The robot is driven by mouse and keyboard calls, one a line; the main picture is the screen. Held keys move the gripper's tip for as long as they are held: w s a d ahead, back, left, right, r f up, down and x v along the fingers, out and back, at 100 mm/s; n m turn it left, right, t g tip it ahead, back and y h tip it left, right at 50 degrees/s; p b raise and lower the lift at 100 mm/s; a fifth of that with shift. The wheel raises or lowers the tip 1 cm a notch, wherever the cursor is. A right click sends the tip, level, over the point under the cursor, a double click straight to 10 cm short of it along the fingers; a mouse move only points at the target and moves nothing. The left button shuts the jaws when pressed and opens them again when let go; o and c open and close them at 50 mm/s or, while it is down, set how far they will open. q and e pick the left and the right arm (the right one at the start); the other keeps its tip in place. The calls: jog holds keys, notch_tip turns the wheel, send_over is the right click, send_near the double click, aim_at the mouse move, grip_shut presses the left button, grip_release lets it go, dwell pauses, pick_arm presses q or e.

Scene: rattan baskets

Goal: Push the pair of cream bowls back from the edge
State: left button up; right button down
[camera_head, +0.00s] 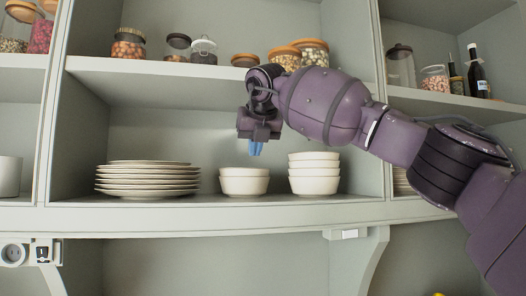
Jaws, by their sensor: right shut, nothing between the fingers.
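A short stack of two cream bowls (244,182) stands on the lower shelf, near its front edge, in the middle of the compartment. My right gripper (256,149) hangs just above these bowls, a little right of their middle. Its blue fingertips point down and are shut with nothing between them. I cannot tell whether the fingertips are over the bowls or in front of them. My left gripper is not in view.
A taller stack of cream bowls (314,173) stands close on the right. A stack of plates (148,178) stands to the left. The upper shelf (160,69) holds several jars above my right wrist. The lower shelf edge (215,217) runs along the front.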

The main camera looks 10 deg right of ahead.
jog(key=s+b, duration=0.2)
jog(key=s, duration=0.6)
jog(key=shift+s+b, duration=0.3)
